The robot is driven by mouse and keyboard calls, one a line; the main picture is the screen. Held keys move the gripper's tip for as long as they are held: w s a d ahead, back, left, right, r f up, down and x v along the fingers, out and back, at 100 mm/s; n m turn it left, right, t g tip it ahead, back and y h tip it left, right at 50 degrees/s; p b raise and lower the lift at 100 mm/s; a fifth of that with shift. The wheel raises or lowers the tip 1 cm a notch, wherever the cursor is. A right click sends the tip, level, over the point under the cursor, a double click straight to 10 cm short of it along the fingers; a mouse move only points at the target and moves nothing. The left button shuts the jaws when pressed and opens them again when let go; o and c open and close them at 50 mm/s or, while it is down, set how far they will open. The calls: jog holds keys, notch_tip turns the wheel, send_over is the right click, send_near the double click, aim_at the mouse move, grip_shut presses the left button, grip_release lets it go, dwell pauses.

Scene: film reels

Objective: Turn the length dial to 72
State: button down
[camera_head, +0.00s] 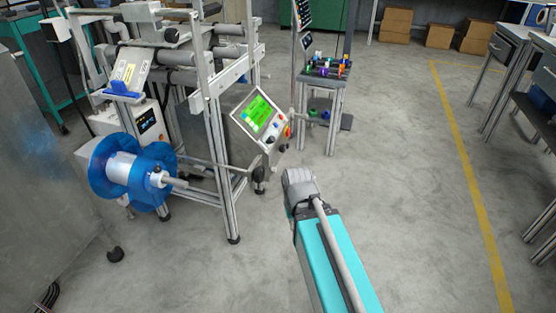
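A tilted control panel (243,105) with a lit green screen (257,112) is mounted on the front of the machine frame, left of centre. Small coloured controls (278,124) and a dark one (270,140) sit below and beside the screen. I cannot tell which is the length dial, and no number or pointer setting is readable. My teal arm link with its grey joint reaches up from the bottom, in front of and to the right of the panel, apart from it. No gripper fingers can be made out.
A blue film reel (128,168) sticks out at the machine's left front. A controller box (148,122) stands behind it. A small table (325,82) with coloured items is behind the panel. Drawer benches (500,50) line the right. The floor (420,180) right of my arm is clear.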

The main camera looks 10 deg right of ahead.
notch_tip(320, 180, up, 9)
jog(key=p, duration=0.7)
jog(key=shift+p, duration=0.35)
jog(key=shift+r, duration=0.1)
